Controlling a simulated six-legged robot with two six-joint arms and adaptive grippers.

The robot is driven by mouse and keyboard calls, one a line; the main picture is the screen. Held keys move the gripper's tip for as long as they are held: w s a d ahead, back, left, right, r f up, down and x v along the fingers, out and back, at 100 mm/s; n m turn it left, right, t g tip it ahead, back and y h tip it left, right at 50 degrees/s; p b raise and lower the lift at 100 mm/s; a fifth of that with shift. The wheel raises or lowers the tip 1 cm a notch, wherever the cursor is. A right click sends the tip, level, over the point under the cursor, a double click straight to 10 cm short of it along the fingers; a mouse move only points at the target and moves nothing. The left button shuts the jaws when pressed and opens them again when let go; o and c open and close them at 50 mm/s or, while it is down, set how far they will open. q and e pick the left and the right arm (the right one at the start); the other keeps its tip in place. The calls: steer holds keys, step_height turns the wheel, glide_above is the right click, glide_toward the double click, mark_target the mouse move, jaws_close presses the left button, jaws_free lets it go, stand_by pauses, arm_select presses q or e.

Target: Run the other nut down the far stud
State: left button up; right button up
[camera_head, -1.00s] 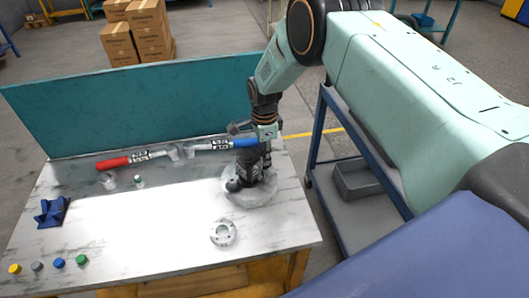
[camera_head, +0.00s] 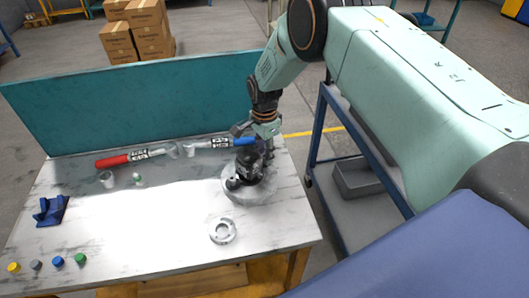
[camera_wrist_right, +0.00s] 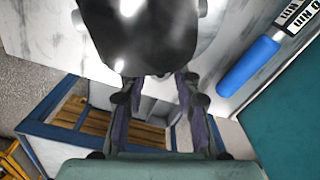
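The dark hydraulic motor (camera_head: 248,163) stands upright on a round grey base (camera_head: 238,194) at the right part of the table. It also fills the top middle of the right wrist view (camera_wrist_right: 140,35). My right gripper (camera_head: 258,143) is beside and just above the motor's upper right. The studs and nuts are too small or hidden to tell apart. My left gripper is not in view.
A red-handled tool (camera_head: 125,160) and a blue-handled tool (camera_head: 236,142) lie along the back of the table by the teal panel (camera_head: 140,105). A pale ring (camera_head: 222,232) lies in front of the motor. A blue cart (camera_head: 326,140) stands right of the table.

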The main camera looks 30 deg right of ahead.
steer(key=n, duration=0.3)
steer(key=n+b, duration=0.1)
steer(key=n, duration=0.3)
stand_by(0.6)
jaws_close()
steer(key=m+p, duration=0.1)
steer(key=m, duration=0.3)
steer(key=shift+m, duration=0.9)
steer(key=m, duration=0.4)
steer(key=shift+f+m+p, duration=0.1)
steer(key=shift+m+p, duration=0.2)
